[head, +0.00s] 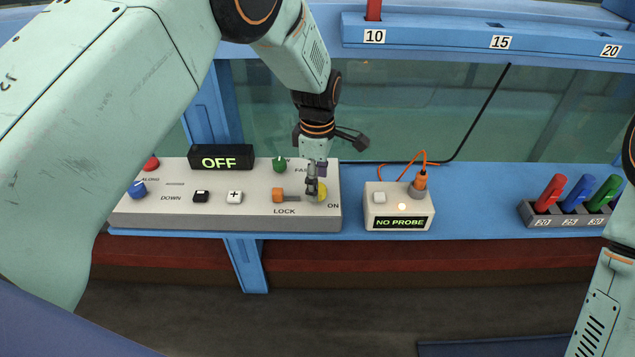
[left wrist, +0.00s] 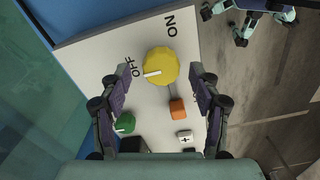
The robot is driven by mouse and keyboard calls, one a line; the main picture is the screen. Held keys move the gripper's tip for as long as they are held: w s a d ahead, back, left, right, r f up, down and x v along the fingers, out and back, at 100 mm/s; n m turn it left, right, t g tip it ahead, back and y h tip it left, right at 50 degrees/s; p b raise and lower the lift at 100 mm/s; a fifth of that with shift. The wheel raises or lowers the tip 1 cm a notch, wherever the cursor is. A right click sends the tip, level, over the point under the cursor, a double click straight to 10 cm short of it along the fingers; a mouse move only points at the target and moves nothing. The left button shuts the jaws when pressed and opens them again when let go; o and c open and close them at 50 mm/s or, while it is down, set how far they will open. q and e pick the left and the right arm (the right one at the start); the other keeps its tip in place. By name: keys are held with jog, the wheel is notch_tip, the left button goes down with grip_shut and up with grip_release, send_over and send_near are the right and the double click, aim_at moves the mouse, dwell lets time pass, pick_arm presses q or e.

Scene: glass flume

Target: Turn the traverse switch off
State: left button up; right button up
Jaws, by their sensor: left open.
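The traverse switch appears to be the yellow round knob (head: 322,190) at the right end of the pale control panel (head: 160,214). It shows clearly in the left wrist view (left wrist: 162,62), between OFF and ON labels, its white pointer turned toward the OFF side. My left gripper (head: 328,165) is open over the knob. In the left wrist view its fingers (left wrist: 161,76) stand on either side of the knob, with visible gaps; contact is not seen. In the head view a finger partly hides the knob. My right gripper is out of view.
The orange lock slider (head: 278,195) and green knob (head: 279,165) sit close to the yellow knob. A black display (head: 220,158) reads OFF. A probe box (head: 398,222) with an orange cable stands to the right. Coloured probes (head: 574,195) are in a rack at far right.

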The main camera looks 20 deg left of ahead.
pick_arm(q)
notch_tip(320, 180, up, 11)
dwell(0.3)
jog(key=shift+s+f, duration=0.15)
jog(key=shift+f, duration=0.1)
